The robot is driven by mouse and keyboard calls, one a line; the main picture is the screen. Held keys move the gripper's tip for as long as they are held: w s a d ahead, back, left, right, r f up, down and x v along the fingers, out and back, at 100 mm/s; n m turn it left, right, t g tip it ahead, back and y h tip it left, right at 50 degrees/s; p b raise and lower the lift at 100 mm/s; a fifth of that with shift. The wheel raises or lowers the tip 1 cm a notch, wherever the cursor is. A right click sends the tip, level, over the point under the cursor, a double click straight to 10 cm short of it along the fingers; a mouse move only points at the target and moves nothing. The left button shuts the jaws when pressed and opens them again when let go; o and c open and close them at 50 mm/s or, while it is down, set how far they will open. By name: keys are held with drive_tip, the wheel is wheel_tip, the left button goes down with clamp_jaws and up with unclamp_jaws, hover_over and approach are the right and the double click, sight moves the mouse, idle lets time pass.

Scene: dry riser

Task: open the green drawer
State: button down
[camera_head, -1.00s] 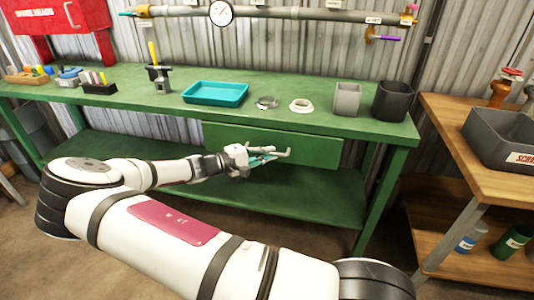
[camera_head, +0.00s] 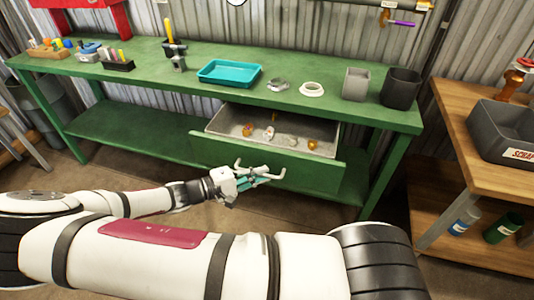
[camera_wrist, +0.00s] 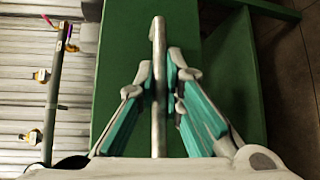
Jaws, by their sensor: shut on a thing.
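The green drawer (camera_head: 300,170) is pulled out from under the green workbench, and its grey inside shows with several small orange and pale metal parts in it. My gripper (camera_head: 258,173) is at the drawer's front, at its pale bar handle (camera_head: 272,175). In the wrist view the handle (camera_wrist: 159,60) runs upright between the teal fingers, and my gripper (camera_wrist: 165,95) is shut on it. The green drawer front (camera_wrist: 120,60) fills the space behind the fingers there.
The green workbench (camera_head: 130,60) carries a teal tray (camera_head: 229,73), a white ring (camera_head: 312,89), a grey cup (camera_head: 356,83) and a black cup (camera_head: 400,88). A wooden table (camera_head: 455,120) with a grey bin (camera_head: 500,135) stands at right. The floor in front of the bench is open.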

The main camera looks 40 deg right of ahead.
drive_tip(key=shift+s+a+p, duration=0.25)
drive_tip(key=shift+s+a, duration=0.45)
drive_tip(key=shift+a, duration=0.25)
drive_tip(key=shift+s+a+p, duration=0.2)
drive_tip(key=shift+s+a, duration=0.5)
drive_tip(key=shift+a, duration=0.2)
drive_tip(key=c, duration=1.7)
unclamp_jaws()
drive_tip(key=shift+a, duration=0.1)
drive_tip(key=a, duration=0.4)
drive_tip(key=w+a+r, duration=0.1)
drive_tip(key=a, duration=0.6)
drive_tip(key=shift+w+a+r, duration=0.3)
drive_tip(key=shift+a, duration=0.05)
